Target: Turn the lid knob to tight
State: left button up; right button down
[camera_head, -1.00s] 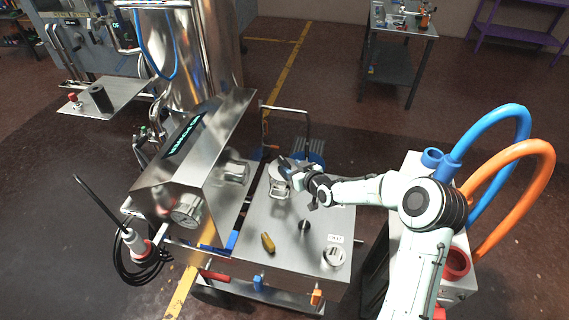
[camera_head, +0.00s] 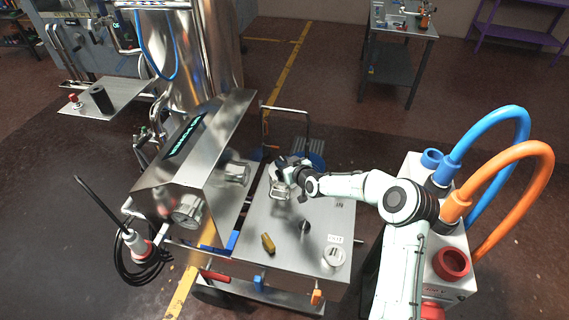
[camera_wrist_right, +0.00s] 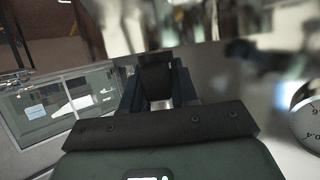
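My right gripper (camera_head: 283,170) is over the back left part of the steel cart top (camera_head: 258,212). It is directly above a shiny metal fitting (camera_head: 281,192), which it partly covers. I cannot tell whether they touch, or whether this fitting carries the lid knob. In the right wrist view the dark fingers (camera_wrist_right: 160,88) point away from the camera, with a dark shape and a pale patch between them. Whether they grip anything is unclear. No tight marking is readable. My left gripper is not in view.
A yellow handle (camera_head: 268,242), a small black knob (camera_head: 304,226) and a white round port (camera_head: 334,257) sit on the cart top. A steel housing with a lit display (camera_head: 186,136) and a gauge (camera_head: 187,211) stands left. Blue (camera_head: 500,125) and orange hoses (camera_head: 530,165) arch at right.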

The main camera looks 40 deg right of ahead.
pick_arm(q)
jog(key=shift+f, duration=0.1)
